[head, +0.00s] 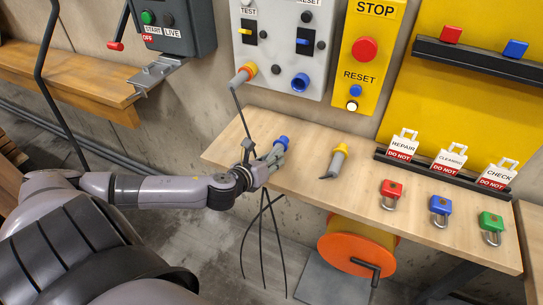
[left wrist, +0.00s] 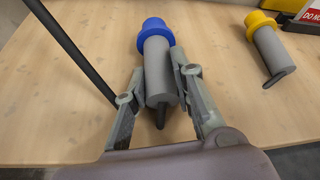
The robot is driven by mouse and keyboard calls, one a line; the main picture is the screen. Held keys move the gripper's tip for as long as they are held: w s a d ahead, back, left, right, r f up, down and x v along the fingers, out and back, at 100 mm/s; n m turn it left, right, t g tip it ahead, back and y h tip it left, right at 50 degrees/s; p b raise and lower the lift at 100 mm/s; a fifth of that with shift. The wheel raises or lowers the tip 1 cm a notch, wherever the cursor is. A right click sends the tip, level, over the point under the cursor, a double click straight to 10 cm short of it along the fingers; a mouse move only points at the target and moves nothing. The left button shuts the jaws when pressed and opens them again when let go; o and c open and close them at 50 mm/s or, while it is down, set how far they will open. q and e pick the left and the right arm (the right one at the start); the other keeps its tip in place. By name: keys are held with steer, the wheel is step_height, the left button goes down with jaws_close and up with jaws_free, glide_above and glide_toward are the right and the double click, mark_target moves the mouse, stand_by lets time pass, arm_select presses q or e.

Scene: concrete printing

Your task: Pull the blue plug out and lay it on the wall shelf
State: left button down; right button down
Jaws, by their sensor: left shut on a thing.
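The blue plug (head: 281,143), a grey body with a blue collar, is out of the panel and over the wooden wall shelf (head: 305,187). In the left wrist view the blue plug (left wrist: 157,68) lies between the two fingers, blue end pointing away. My left gripper (head: 262,158) is shut on its grey body; the left wrist view shows the gripper (left wrist: 160,78) close up. I cannot tell whether the plug touches the shelf. The blue socket (head: 300,82) on the grey panel is empty. My right gripper is not in view.
A yellow plug (head: 336,161) lies to the right on the shelf, with red, blue and green padlocks (head: 440,209) beyond it. An orange plug (head: 242,76) sits at the panel, its black cable hanging close by my gripper. An orange reel (head: 357,250) is below.

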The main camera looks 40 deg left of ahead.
arm_select(q)
steer(key=c, duration=1.3)
jaws_free()
steer(key=shift+s, duration=0.15)
steer(key=shift+s+r, duration=0.1)
steer(key=shift+s, duration=0.2)
steer(key=v, duration=1.1)
steer(key=shift+d+r, duration=0.15)
steer(key=shift+r, duration=0.1)
